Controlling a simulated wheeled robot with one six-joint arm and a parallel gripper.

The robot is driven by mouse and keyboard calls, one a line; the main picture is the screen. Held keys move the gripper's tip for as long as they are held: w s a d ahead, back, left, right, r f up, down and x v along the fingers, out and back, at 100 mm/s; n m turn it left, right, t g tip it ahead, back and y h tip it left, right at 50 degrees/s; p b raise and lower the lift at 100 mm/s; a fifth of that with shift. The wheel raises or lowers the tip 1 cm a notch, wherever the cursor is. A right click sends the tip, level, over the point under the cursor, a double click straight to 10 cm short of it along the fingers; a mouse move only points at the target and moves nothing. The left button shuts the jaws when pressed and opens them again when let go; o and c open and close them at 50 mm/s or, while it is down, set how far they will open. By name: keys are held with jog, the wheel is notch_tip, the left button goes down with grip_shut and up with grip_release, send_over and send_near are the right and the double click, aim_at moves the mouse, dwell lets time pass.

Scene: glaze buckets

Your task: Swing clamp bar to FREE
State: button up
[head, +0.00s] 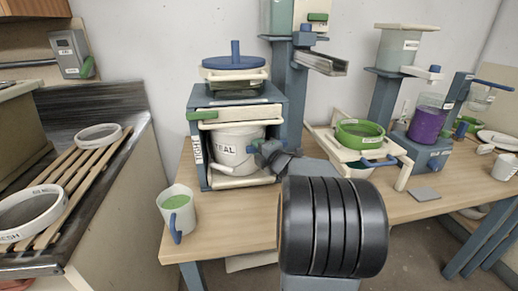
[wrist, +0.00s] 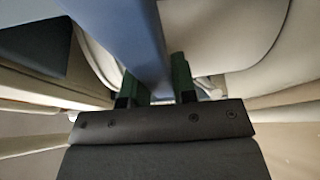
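The white bucket labelled TEAL (head: 228,154) stands in the blue-grey press frame (head: 203,165). An upright TIGHT label (head: 197,150) is on the frame's left post; I see no FREE label. A cream bar with a green grip (head: 202,115) crosses above the bucket. A blue handle (head: 256,143) is at the bucket's right side; I cannot tell whether it belongs to the clamp bar. My gripper (head: 262,152) is at this handle. In the wrist view, the green-padded fingers of my gripper (wrist: 160,83) close on both sides of a blue bar (wrist: 145,45).
A cup of green glaze (head: 178,208) stands at the table's front left corner. A green-rimmed sieve (head: 359,134) sits on a cream stand to the right. A purple container (head: 428,122) is farther right. A slatted rack (head: 60,180) holds sieves at the left.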

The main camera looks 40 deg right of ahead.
grip_shut()
jog(key=shift+f, duration=0.1)
jog(key=shift+d+f+n+g+b, duration=0.1)
jog(key=shift+f+n+g+b, duration=0.2)
jog(key=shift+f+n+b, duration=0.45)
jog(key=f+n+b, duration=0.1)
jog(key=d+f+n+g+b, duration=0.1)
jog(key=f+n+g+h+b, duration=0.1)
jog(key=n, duration=0.1)
jog(key=shift+s+d+b, duration=0.25)
jog(key=shift+s+b, duration=0.15)
jog(key=shift+s+d+f+n+g+h+b, duration=0.2)
jog(key=shift+d+f+n, duration=0.1)
jog(key=shift+n, duration=0.15)
jog(key=shift+s+d+f+n+g+h+b, duration=0.1)
jog(key=shift+d+f+n+h+b, duration=0.15)
jog(key=shift+n, duration=0.15)
jog(key=o, duration=0.6)
grip_release()
jog(key=shift+c, duration=0.2)
